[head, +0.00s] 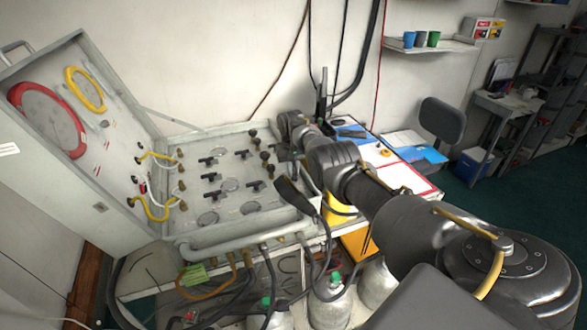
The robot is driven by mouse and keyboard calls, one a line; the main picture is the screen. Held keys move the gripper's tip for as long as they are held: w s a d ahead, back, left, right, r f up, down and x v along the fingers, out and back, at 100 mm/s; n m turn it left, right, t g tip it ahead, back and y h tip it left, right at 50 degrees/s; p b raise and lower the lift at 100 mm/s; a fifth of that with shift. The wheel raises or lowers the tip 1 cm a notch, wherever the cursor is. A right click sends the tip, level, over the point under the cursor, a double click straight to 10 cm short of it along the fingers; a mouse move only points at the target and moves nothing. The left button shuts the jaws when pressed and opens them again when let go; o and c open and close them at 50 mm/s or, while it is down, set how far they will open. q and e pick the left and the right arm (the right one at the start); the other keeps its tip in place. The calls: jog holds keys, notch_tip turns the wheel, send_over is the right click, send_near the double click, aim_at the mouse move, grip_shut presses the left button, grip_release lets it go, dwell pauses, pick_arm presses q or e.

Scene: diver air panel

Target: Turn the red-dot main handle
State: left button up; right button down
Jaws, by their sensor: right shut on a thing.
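The air panel (229,205) lies in an open grey case, with several black T-shaped handles and round gauges on it. My right arm reaches in from the lower right. My right gripper (284,155) is at the panel's right edge, close to the dark knobs there. It is shut on what seems to be the red-dot main handle, which the gripper and wrist largely hide. I cannot make out a red dot, nor how far the handle is turned. My left gripper is not in view.
The open lid (60,150) stands at the left with red and yellow rings on it. Hoses hang below the case's front edge, above several cylinders (330,303). Papers and a red-edged board (418,181) lie to the right, behind my forearm. A dark chair (441,120) stands beyond.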

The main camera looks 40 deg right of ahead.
jog(key=shift+n, duration=0.5)
jog(key=c, duration=1.5)
grip_release()
jog(key=shift+o, duration=0.2)
notch_tip(320, 180, up, 2)
jog(key=shift+w+r+p, duration=0.1)
jog(key=shift+r+p, duration=0.15)
jog(key=shift+p, duration=0.2)
notch_tip(320, 180, up, 8)
jog(key=b, duration=0.2)
jog(key=shift+a+r, duration=0.15)
jog(key=shift+a, duration=0.05)
